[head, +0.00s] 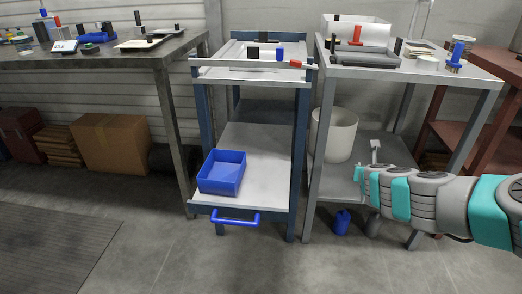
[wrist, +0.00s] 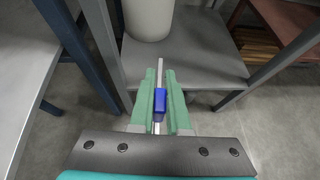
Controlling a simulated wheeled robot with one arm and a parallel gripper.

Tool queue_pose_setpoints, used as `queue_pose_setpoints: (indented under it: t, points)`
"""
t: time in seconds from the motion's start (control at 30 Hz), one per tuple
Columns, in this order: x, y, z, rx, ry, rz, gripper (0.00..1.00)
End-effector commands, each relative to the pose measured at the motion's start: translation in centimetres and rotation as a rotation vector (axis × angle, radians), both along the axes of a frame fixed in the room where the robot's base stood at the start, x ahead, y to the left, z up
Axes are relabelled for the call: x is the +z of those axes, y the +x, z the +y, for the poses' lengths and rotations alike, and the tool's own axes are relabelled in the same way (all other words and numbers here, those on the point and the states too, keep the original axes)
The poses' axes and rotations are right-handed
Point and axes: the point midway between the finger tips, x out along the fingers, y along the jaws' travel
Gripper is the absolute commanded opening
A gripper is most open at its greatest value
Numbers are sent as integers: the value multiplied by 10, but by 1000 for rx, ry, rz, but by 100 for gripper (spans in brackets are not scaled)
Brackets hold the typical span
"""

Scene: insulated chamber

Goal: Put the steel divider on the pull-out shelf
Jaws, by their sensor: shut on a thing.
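My gripper (wrist: 161,76) has green fingers and is shut on a thin steel strip with a blue block on it, which I take to be the steel divider (wrist: 161,68). The strip sticks out past the fingertips. In the head view my gripper (head: 360,180) is at the right, in front of the grey table's lower shelf, and the divider is hard to make out there. The pull-out shelf (head: 262,150) is the pale lower board of the blue cart, with a blue handle (head: 235,218) in front. My gripper is to its right, apart from it.
A blue bin (head: 222,172) stands on the shelf's front left; bare board lies behind and right of it. A grey table leg (head: 318,150) and a cart post (head: 299,150) stand between my gripper and the shelf. A white bucket (head: 334,134) stands behind my gripper.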

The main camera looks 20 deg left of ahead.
Motion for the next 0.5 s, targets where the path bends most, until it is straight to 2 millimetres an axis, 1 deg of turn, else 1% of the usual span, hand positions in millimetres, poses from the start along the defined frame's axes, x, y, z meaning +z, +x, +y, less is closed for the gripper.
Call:
queue_pose_setpoints:
  t: [0.17,0.37,0.5]
  points:
    - [0,5,16,49,-1,-3,0]
    - [2,8,43,131,-4,-3,0]
    - [5,9,65,193,0,-3,0]
